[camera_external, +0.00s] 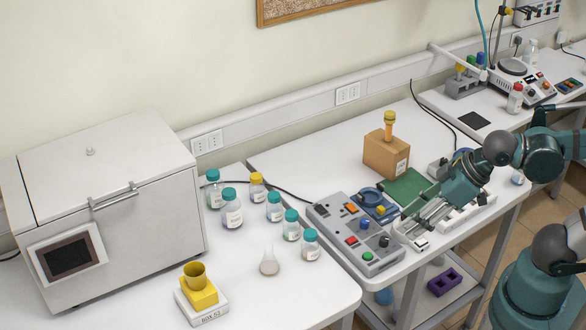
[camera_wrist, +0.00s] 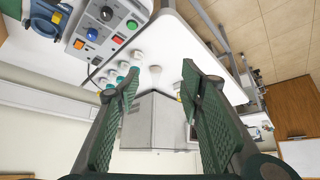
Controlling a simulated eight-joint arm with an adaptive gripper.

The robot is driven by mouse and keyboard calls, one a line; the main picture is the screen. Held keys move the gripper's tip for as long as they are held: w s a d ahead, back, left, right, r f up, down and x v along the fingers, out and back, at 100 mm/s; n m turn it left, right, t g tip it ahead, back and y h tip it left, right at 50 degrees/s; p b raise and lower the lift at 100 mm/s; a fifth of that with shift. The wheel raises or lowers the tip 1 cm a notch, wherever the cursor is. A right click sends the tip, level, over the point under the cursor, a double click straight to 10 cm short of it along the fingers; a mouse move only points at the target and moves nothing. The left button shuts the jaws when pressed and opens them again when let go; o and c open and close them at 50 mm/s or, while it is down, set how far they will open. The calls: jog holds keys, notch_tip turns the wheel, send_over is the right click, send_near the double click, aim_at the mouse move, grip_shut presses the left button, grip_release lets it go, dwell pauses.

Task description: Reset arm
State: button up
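My gripper (camera_external: 415,214) is at the right side of the external view, over the bench near the grey control panel (camera_external: 355,233). In the wrist view, the two dark green fingers of my gripper (camera_wrist: 162,78) stand wide apart with nothing held between them. The gripper is tilted, and the wrist view looks past the fingers to the large white box-shaped machine (camera_wrist: 150,122) and the bottles. I cannot tell from the external view how high the fingertips are above the bench.
Several capped bottles (camera_external: 232,212) and a flask (camera_external: 269,262) stand on the left bench. A yellow cup (camera_external: 194,276) sits on a yellow block over a white base. A brown box (camera_external: 386,155) and green mat (camera_external: 409,187) are near my arm.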

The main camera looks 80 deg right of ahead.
jog(key=shift+f+b, duration=1.4)
jog(key=shift+f, duration=0.45)
